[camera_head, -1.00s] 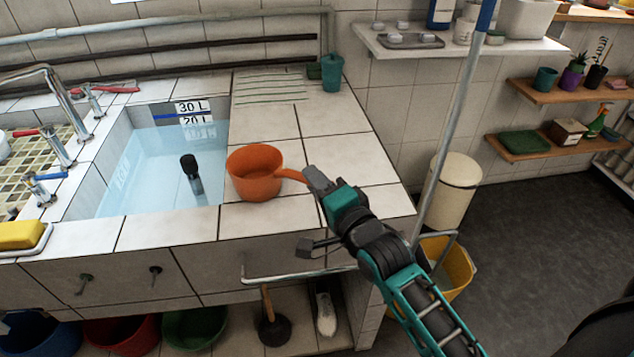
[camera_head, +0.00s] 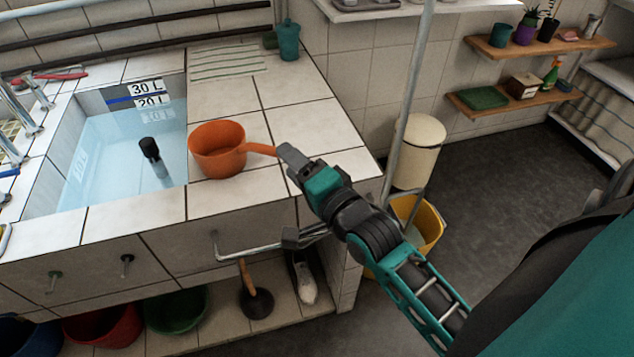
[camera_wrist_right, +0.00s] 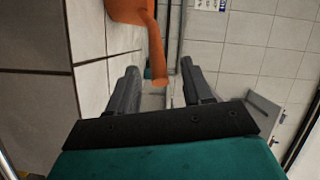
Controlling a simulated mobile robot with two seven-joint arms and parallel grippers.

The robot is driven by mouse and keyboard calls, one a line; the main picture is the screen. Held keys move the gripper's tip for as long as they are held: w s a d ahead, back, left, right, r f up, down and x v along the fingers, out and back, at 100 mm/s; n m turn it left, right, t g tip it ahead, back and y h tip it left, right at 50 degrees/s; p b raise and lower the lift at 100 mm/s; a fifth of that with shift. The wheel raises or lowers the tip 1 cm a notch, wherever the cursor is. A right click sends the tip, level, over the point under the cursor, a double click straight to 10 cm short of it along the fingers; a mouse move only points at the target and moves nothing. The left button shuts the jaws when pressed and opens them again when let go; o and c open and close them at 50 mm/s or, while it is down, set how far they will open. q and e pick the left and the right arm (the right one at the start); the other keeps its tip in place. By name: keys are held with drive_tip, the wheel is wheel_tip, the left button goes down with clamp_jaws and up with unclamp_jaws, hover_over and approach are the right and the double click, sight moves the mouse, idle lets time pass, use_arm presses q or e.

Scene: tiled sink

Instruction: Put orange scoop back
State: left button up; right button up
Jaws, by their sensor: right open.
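The orange scoop (camera_head: 217,150) stands upright on the white tiled counter (camera_head: 206,201), just right of the water-filled sink (camera_head: 120,165). Its handle points right, toward my right gripper (camera_head: 287,160). In the right wrist view, my right gripper (camera_wrist_right: 160,88) is open, with two dark fingers apart. The end of the scoop's handle (camera_wrist_right: 157,58) shows near the gap between the fingertips there; I cannot tell whether it touches them. My left gripper is not in view.
A metal rail (camera_head: 250,250) runs along the counter front. A pole, a cream bin (camera_head: 418,150) and a yellow bucket (camera_head: 428,222) stand to the right. A dark object (camera_head: 150,150) is in the sink.

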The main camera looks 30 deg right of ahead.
drive_tip(key=s, duration=0.7)
drive_tip(key=s+a+f+n+g, duration=0.2)
drive_tip(key=f+n+g, duration=0.1)
drive_tip(key=f+n, duration=0.5)
drive_tip(key=s+a+f+n+g, duration=0.2)
drive_tip(key=s+f+n+g, duration=0.1)
drive_tip(key=f+n, duration=0.6)
drive_tip(key=shift+s+f+g+y, duration=0.3)
drive_tip(key=shift+f+y, duration=0.1)
drive_tip(key=shift+f, duration=0.45)
